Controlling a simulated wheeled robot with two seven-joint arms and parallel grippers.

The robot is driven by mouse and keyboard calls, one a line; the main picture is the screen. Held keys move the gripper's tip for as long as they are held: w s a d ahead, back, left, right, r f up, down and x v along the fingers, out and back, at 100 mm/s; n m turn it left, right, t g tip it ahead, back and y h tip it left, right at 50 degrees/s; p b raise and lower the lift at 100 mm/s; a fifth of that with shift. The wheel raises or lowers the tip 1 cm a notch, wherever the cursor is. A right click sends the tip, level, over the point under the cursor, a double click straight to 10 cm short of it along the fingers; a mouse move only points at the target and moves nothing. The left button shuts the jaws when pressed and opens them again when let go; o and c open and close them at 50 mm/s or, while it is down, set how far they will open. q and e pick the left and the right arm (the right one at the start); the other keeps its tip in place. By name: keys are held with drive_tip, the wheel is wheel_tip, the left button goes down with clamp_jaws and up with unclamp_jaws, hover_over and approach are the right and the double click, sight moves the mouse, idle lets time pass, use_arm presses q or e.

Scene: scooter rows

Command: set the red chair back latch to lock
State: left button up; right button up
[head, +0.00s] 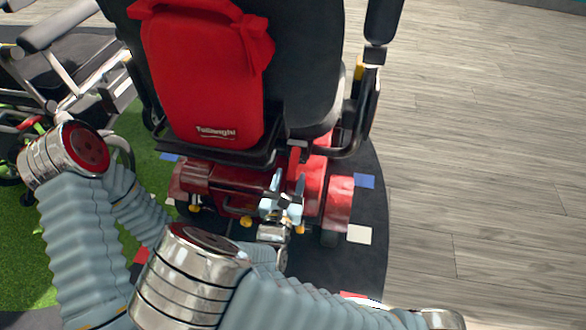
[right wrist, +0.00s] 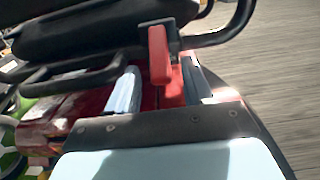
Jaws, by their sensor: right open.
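The red latch (right wrist: 158,52) is a short upright lever at the rear underside of the scooter seat, and it also shows in the head view (head: 296,154). My right gripper (head: 288,180) is open, with its fingertips just below and behind the latch. In the right wrist view the latch appears between the two fingers of the gripper (right wrist: 158,82), nearer the right one. I see no contact, and the depth gap is hard to judge. The chair back (head: 305,55) is black and stands upright. My left gripper is out of sight; part of the left arm shows at left.
A red bag (head: 205,85) hangs on the chair back. The scooter's red rear body (head: 225,180) lies under the seat. A black armrest frame (head: 365,125) is right of the latch. Another mobility chair (head: 60,60) stands at left. The wooden floor (head: 480,150) at right is clear.

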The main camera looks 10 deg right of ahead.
sight(293, 168)
drive_tip(key=shift+x, duration=2.05)
clamp_jaws()
